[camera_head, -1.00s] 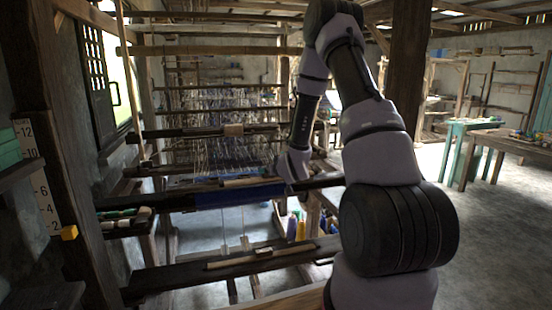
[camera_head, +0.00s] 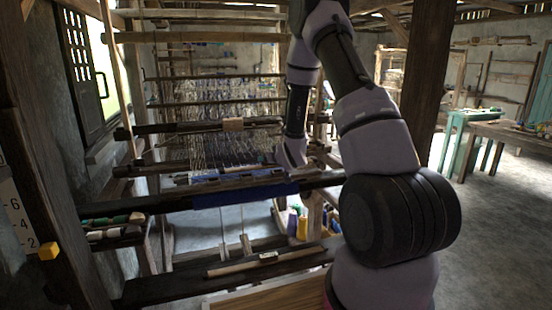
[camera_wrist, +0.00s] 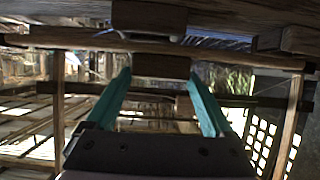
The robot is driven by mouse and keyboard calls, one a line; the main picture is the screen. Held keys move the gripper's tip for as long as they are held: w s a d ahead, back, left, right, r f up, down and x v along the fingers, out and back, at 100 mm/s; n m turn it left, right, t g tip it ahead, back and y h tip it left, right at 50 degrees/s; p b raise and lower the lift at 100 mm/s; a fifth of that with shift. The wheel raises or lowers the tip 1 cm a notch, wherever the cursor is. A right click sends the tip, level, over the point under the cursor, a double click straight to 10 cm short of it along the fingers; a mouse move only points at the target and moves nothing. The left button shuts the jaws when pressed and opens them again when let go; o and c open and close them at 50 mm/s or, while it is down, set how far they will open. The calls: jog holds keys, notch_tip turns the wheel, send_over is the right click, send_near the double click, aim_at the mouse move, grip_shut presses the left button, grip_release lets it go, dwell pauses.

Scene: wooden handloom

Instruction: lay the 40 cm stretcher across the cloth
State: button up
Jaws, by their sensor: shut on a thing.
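In the wrist view, my gripper (camera_wrist: 160,78) has its teal fingers shut on the wooden block at the middle of a long wooden bar, which I take to be the stretcher (camera_wrist: 230,58). The bar runs nearly level across the picture. In the head view, a wooden bar (camera_head: 240,181) shows along the far side of the dark front beam, close over the blue cloth (camera_head: 245,195). My wrist is just beyond it; my fingers cannot be made out there. Whether the bar touches the cloth I cannot tell.
Another wooden bar with a pale block (camera_head: 268,258) lies on the lower dark board (camera_head: 190,285). A small rack (camera_head: 115,232) with shuttle-like pieces is at the left. Loom posts and beams crowd the arm. Open floor (camera_head: 490,230) is on the right.

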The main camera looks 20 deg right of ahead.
aim_at(244, 171)
jog(key=a, duration=1)
jog(key=shift+a, duration=0.2)
jog(key=shift+a+f, duration=0.2)
jog(key=shift+f, duration=1.75)
jog(key=shift+f, duration=0.15)
jog(key=shift+f, duration=0.1)
jog(key=o, duration=1.3)
jog(key=shift+s, duration=0.1)
jog(key=v, duration=1)
jog(key=shift+s+r, duration=0.25)
jog(key=shift+s, duration=0.05)
